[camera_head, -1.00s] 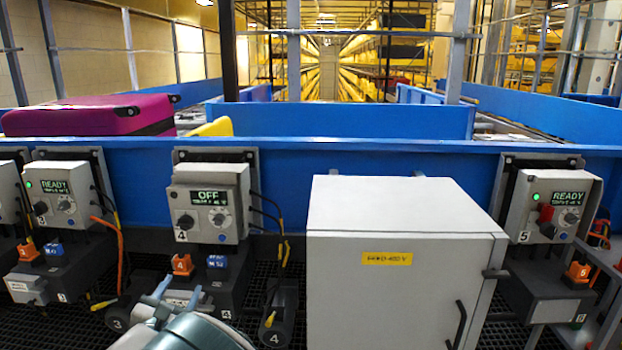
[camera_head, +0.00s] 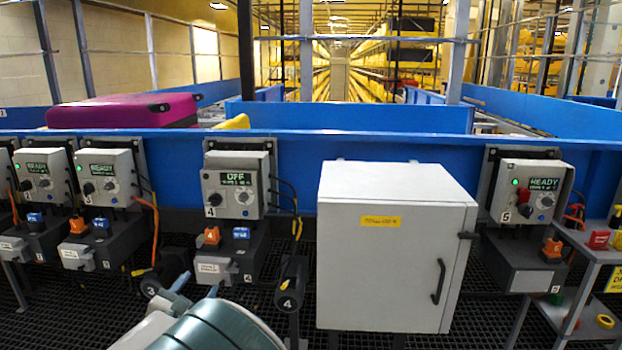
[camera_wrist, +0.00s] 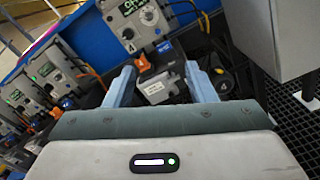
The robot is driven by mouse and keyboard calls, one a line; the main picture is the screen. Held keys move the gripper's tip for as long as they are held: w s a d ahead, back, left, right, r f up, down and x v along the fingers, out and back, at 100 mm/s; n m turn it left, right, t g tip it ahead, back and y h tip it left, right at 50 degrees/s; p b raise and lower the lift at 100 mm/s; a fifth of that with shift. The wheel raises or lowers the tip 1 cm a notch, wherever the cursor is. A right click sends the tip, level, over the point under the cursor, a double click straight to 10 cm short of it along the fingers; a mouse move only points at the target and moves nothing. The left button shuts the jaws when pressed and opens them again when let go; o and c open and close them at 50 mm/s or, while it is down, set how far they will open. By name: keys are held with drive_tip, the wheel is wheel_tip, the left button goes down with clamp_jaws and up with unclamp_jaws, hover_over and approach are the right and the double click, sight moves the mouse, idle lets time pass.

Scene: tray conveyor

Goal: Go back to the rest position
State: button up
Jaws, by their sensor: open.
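My gripper (camera_wrist: 161,85) shows in the wrist view with its two light-blue fingers spread apart and nothing between them. Beyond the fingers is the lower box of station 4 (camera_wrist: 160,90), with an orange and a blue plug on it. In the head view my gripper (camera_head: 196,282) is at the bottom, its fingertips just showing past my grey-green wrist, in front of and below station 4. The control box of station 4 (camera_head: 237,195) reads OFF there.
A large grey cabinet (camera_head: 385,265) stands right of station 4. Station 5 (camera_head: 530,190) reads READY, with a red part on it. A shelf (camera_head: 590,250) with red and yellow items is at the far right. A magenta suitcase (camera_head: 120,110) lies behind the blue wall.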

drive_tip(key=s+d+r+m+g+h+p, duration=0.1)
drive_tip(key=d+r+m+g+h+p, duration=0.3)
drive_tip(key=d, duration=0.6)
drive_tip(key=d+r+m+g+p, duration=0.1)
drive_tip(key=d+m+g, duration=0.3)
drive_tip(key=d, duration=0.6)
drive_tip(key=s+d+r+m+g+h+p, duration=0.1)
drive_tip(key=d+r+m+g+h+p, duration=0.15)
drive_tip(key=d+m, duration=0.6)
drive_tip(key=s+d+r+m+g+y+p, duration=0.3)
drive_tip(key=s+d+m+g+p, duration=0.15)
drive_tip(key=s+d, duration=0.5)
drive_tip(key=s+d+r+m+y+p, duration=0.1)
drive_tip(key=s+r+m+y+p, duration=0.4)
drive_tip(key=s+m, duration=0.4)
drive_tip(key=shift+s+d+r+p, duration=0.3)
drive_tip(key=shift+s+r+p, duration=0.25)
drive_tip(key=shift+s, duration=0.6)
drive_tip(key=shift+f, duration=0.1)
